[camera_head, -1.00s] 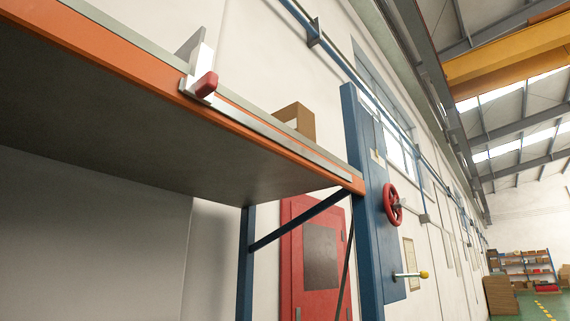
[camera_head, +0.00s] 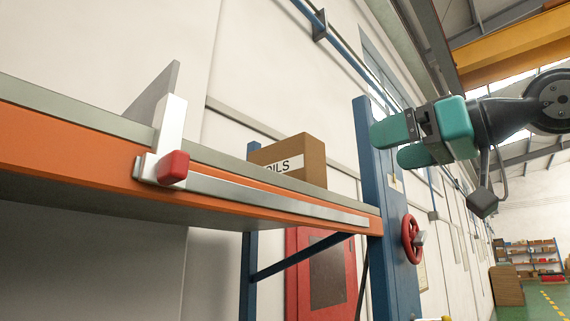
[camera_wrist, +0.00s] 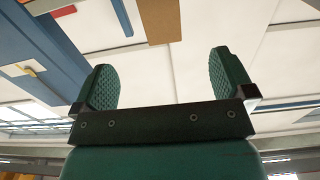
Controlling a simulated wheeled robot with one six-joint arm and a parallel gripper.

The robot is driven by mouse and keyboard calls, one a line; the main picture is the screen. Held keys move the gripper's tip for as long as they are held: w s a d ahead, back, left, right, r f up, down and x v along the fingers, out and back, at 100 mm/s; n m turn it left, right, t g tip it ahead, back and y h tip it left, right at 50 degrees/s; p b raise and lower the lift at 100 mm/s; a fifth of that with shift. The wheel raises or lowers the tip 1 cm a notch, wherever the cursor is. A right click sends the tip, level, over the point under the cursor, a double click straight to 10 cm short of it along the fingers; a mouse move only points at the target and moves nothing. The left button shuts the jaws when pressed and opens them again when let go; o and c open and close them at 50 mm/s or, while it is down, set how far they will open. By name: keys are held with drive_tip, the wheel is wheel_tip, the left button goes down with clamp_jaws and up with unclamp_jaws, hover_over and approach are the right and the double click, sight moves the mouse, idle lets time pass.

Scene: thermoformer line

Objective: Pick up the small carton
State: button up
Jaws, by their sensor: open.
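The small carton (camera_head: 300,160) is a brown box with a white label ending in "ILS". It stands on the orange-edged shelf (camera_head: 90,152), near its right end, partly hidden by the shelf's front edge. My gripper (camera_head: 384,142) is at the upper right in the head view, to the right of the carton and apart from it. In the wrist view my gripper (camera_wrist: 160,85) has its two green fingers spread with nothing between them. A brown surface, probably the carton (camera_wrist: 158,20), shows at the top of that view, beyond the fingers.
A metal rail with a red-knobbed slider (camera_head: 172,168) runs along the shelf front, with an upright plate behind it. A blue post (camera_head: 369,200) stands at the shelf's right end. A red handwheel (camera_head: 411,240) is beyond it.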

sight(317, 172)
drive_tip(key=p+x, duration=0.4)
drive_tip(key=x, duration=0.7)
drive_tip(key=p+x, duration=0.4)
drive_tip(key=x, duration=0.1)
drive_tip(key=shift+w+a, duration=0.1)
drive_tip(key=shift+a, duration=0.05)
drive_tip(key=shift+w+a+f, duration=0.15)
drive_tip(key=shift+w+f, duration=0.05)
drive_tip(key=shift+f, duration=0.05)
drive_tip(key=c, duration=1.2)
